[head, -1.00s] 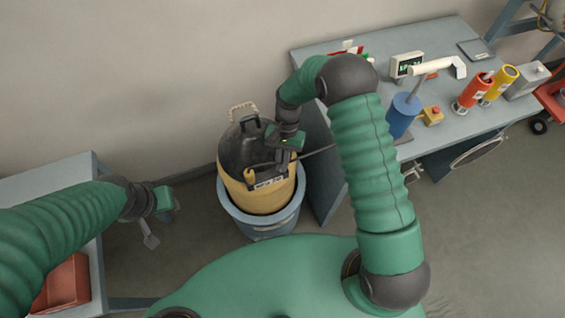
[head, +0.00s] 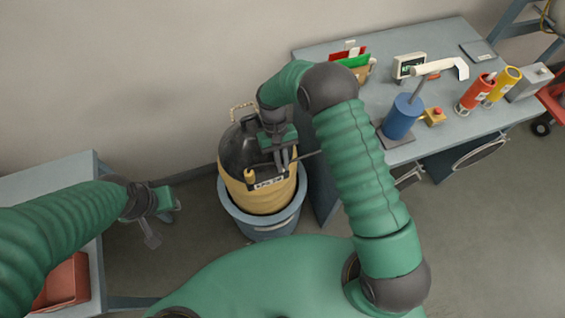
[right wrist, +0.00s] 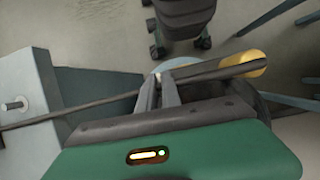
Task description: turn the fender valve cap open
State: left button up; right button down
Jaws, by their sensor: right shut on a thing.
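The black-topped yellow cylinder (head: 262,196) stands upright in a blue-grey tub (head: 229,206) on the floor.
A left table (head: 45,178) holds a red bin (head: 66,282). Bare floor lies between.

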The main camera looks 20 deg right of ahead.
jog(key=shift+w+a+f, duration=0.1)
jog(key=c, duration=1.6)
grip_release()
jog(key=shift+c, duration=0.2)
jog(key=shift+o, duration=0.5)
jog(key=shift+w+f, duration=0.1)
jog(key=shift+w, duration=0.05)
pick_arm(q)
jog(key=shift+w+a+f, duration=0.15)
jog(key=shift+w, duration=0.15)
